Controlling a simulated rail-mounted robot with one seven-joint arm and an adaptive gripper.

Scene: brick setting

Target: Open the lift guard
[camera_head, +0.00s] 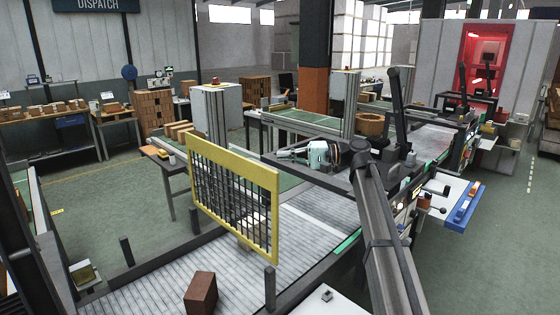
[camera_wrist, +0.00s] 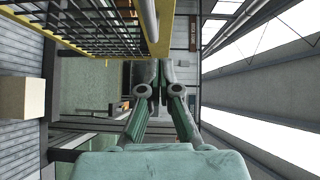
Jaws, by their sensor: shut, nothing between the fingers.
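The guard (camera_head: 189,150) is a yellow-framed panel with dark mesh. It stands upright across the grey roller conveyor in the head view, its lower part close above the rollers. In the wrist view its yellow edge (camera_wrist: 160,38) and mesh fill the upper left, with a grey bar (camera_wrist: 149,18) along the edge. My gripper (camera_head: 281,155) is to the right of the guard in the head view, pointing left. In the wrist view my gripper (camera_wrist: 156,65) has its fingertips together and empty, near the end of the yellow edge. I cannot tell whether they touch it.
A brown brick (camera_head: 201,292) lies on the conveyor in front of the guard. A pale block (camera_wrist: 21,97) shows at the left of the wrist view. Dark posts (camera_head: 127,251) stand along the conveyor's side. Green floor is open at left.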

